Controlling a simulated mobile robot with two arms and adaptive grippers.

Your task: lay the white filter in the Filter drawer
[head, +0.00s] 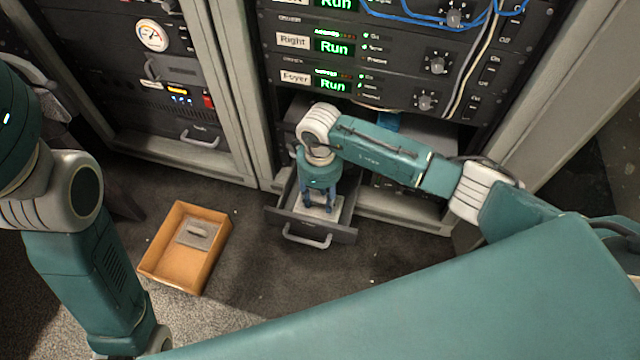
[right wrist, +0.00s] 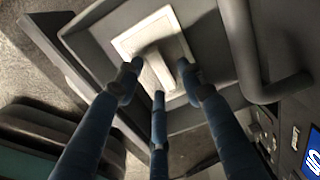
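The white filter (head: 314,211) is a flat square plate inside the pulled-out drawer (head: 345,231) at the foot of the middle rack. In the right wrist view the filter (right wrist: 124,45) shows a raised grip in its middle, and the drawer's grey walls surround it. My right gripper (head: 319,203) points down into the drawer above the filter. Its three blue fingers (right wrist: 158,82) are spread around the raised grip, with gaps visible, and look open. They hide part of the plate. My left gripper is outside the view; only its arm shows at the left.
A tan open box (head: 165,268) stands on the floor left of the drawer, with a grey plate with a handle (head: 197,233) in it. Racks (head: 235,110) rise behind. Blue and white cables hang at the upper right. The carpet between box and drawer is clear.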

